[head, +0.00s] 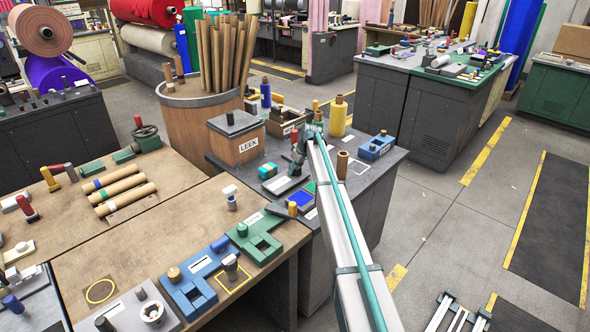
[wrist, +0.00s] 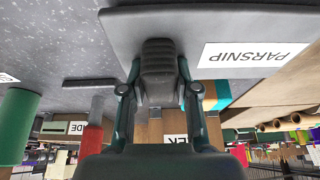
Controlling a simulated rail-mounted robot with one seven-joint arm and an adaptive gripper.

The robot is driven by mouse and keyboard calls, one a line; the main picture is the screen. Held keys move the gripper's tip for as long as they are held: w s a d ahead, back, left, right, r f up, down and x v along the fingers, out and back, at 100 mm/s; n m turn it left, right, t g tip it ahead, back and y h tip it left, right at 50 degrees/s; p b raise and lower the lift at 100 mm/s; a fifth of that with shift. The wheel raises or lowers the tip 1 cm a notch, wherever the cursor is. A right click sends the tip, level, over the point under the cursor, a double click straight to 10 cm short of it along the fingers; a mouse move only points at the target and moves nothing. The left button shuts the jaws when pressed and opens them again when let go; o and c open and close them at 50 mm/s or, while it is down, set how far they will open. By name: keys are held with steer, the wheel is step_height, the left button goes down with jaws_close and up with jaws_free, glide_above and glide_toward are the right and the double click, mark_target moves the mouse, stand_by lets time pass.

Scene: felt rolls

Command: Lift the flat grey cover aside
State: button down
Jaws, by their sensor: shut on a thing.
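The flat grey cover (head: 281,187) is on or just over the dark workbench in the head view, right of the LEEK box. In the wrist view the grey cover (wrist: 190,22) fills the top, with a white PARSNIP label. My gripper (head: 298,158) is above the cover in the head view. In the wrist view my gripper (wrist: 155,90) is shut on the cover's dark ribbed knob (wrist: 158,68), one finger on each side. I cannot tell whether the cover touches the bench, and what is under it is hidden.
The wooden LEEK box (head: 238,146) with its own grey lid stands close left. A blue and orange roll (head: 267,170), a brown spool (head: 342,164) and a blue block (head: 376,147) stand nearby. A yellow roll (head: 338,117) stands behind.

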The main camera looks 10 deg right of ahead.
mark_target(297, 167)
steer(key=shift+f, duration=0.45)
steer(key=c, duration=1.1)
jaws_free()
steer(key=shift+w+d+b, duration=0.1)
steer(key=shift+d+b, duration=0.05)
steer(key=shift+b, duration=0.15)
steer(key=shift+r, duration=0.25)
steer(key=shift+s+r, duration=0.25)
steer(key=shift+r, duration=0.05)
steer(key=shift+p+v, duration=0.4)
steer(key=shift+v, duration=0.6)
steer(key=shift+s+r, duration=0.25)
steer(key=shift+r, duration=0.05)
steer(key=shift+s+r+p, duration=0.25)
steer(key=shift+s+r, duration=0.1)
steer(key=shift+r, duration=0.35)
steer(key=shift+s+r+p, duration=0.25)
steer(key=shift+s+r, duration=0.1)
steer(key=shift+r, duration=0.35)
